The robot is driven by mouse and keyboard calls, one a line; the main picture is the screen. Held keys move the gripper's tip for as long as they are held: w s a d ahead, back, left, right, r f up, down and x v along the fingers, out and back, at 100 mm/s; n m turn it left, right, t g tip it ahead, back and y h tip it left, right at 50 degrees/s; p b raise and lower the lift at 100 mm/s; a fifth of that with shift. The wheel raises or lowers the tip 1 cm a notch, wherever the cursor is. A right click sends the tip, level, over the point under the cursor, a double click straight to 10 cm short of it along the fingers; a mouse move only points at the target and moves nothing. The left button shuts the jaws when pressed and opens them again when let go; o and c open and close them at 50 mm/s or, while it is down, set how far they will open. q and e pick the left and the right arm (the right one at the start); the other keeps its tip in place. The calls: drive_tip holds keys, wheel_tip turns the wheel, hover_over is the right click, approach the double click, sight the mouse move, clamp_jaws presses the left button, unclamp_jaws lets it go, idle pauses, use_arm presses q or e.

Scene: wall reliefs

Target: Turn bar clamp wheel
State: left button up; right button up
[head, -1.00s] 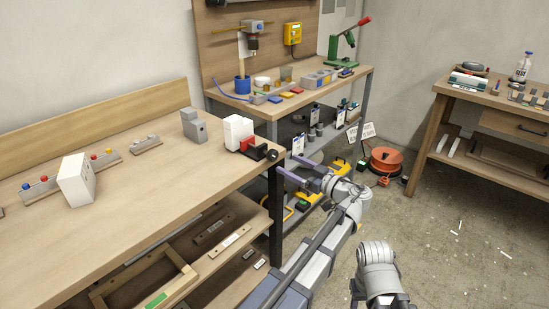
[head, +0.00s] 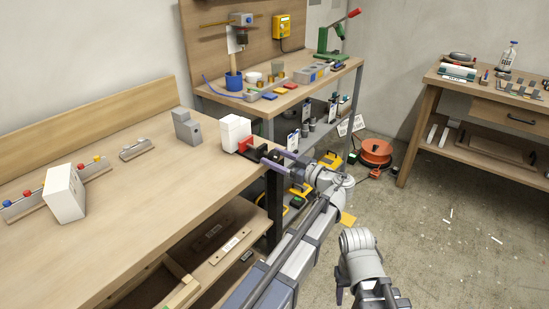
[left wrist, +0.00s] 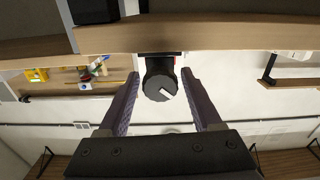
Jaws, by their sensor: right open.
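The bar clamp (head: 246,147), red and black, sits at the right end of the wooden bench beside a white block (head: 234,132). Its round dark wheel (left wrist: 160,85) faces my left wrist camera and carries a white mark pointing to the lower right. My left gripper (head: 276,158) is at the bench edge by the clamp. In the left wrist view its two purple fingers are open, one on each side of the wheel, with a gap on both sides. In the head view the fingers partly hide the wheel. My right gripper (head: 362,292) is low at the bottom right, away from the bench.
A grey block (head: 186,127), a white box (head: 64,194) and a rail with coloured knobs (head: 97,168) stand on the wooden bench (head: 150,215). A second bench (head: 300,95) with tools is behind. An orange cable reel (head: 376,152) lies on the floor. Open floor is at right.

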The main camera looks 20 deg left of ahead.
use_arm(q)
clamp_jaws()
idle(0.3)
drive_tip(key=shift+m, duration=0.3)
drive_tip(key=m, duration=0.6)
drive_tip(key=shift+s, duration=0.1)
idle(0.5)
drive_tip(key=shift+o, duration=1.6)
unclamp_jaws()
